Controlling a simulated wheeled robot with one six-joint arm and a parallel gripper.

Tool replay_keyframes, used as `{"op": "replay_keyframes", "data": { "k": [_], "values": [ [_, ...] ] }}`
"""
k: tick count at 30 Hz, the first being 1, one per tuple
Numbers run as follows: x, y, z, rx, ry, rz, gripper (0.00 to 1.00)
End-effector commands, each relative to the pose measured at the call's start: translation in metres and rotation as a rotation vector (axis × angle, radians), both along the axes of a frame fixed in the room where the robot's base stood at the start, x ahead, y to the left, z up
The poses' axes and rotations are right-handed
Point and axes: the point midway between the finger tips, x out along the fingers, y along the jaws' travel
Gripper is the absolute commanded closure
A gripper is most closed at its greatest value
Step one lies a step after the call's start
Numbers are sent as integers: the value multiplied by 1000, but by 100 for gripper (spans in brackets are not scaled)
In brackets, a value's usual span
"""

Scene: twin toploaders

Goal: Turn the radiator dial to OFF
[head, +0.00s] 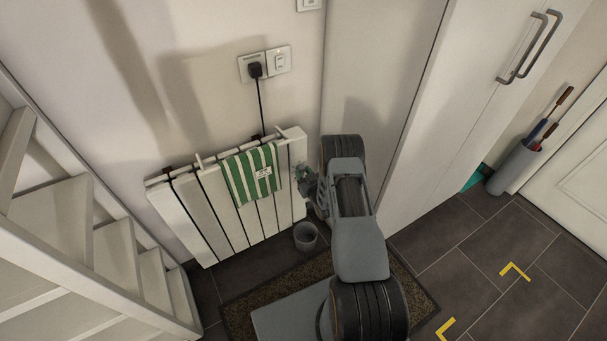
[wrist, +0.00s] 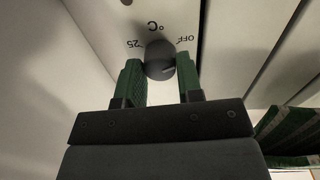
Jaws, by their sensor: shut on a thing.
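The radiator dial (wrist: 160,58) is a dark round knob on the radiator's pale end panel in the wrist view. Upside-down markings surround it: "25" to its left, "°C" above it and "OFF" at upper right. A small pale line shows on its lower right, pointing at none of these markings. My gripper (wrist: 159,80) has its green fingers on either side of the knob and is shut on it. In the head view my gripper (head: 303,179) is at the right end of the white radiator (head: 208,212); the dial is hidden there.
A green-striped towel (head: 252,174) hangs over the radiator, left of my gripper. A black plug and cable (head: 256,72) run down behind the radiator. A tall white cupboard (head: 440,110) stands close on the right.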

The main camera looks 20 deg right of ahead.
Motion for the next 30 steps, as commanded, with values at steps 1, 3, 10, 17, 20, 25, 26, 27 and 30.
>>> {"op": "replay_keyframes", "data": {
  "k": [1, 3, 10, 17, 20, 25, 26, 27, 30],
  "values": [
    [0, 0, 0, 0, 0, 0, 90],
    [0, 0, -2, -15, -2, 0, 90],
    [0, 0, -3, -135, -17, 0, 90],
    [0, 0, 0, -146, -16, 0, 90],
    [0, 0, 0, -146, -16, 0, 64],
    [0, 0, 0, -145, -16, 0, 47],
    [0, 0, 0, -145, -16, 0, 44],
    [0, 0, 0, -145, -16, 0, 41],
    [0, 0, 0, -145, -16, 0, 41]
  ]
}}
